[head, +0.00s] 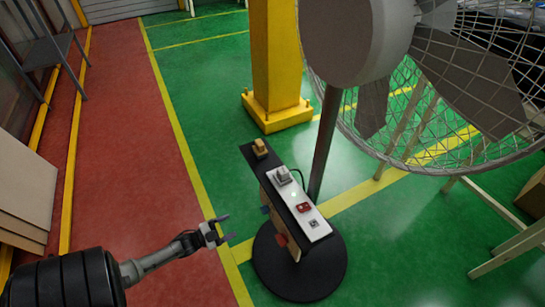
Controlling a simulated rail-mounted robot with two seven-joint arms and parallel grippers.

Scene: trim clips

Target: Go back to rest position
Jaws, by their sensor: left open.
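My left gripper (223,231) reaches in from the lower left. It is open and empty, its fingers pointing right. It is apart from the control panel (317,226), to the left of it. The panel has a dark top with a white plate carrying a grey switch, a red button and a small socket-like part. A yellow-orange part (260,148) sits at the panel's far end. The panel stands over a round black base (320,281). My right gripper is out of view.
A large caged fan (470,75) on a dark pole fills the upper right. A yellow column (274,60) stands behind the panel. Brown boards (22,190) lean at the left edge. A wooden frame (508,250) stands at right. The red floor strip (125,130) is clear.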

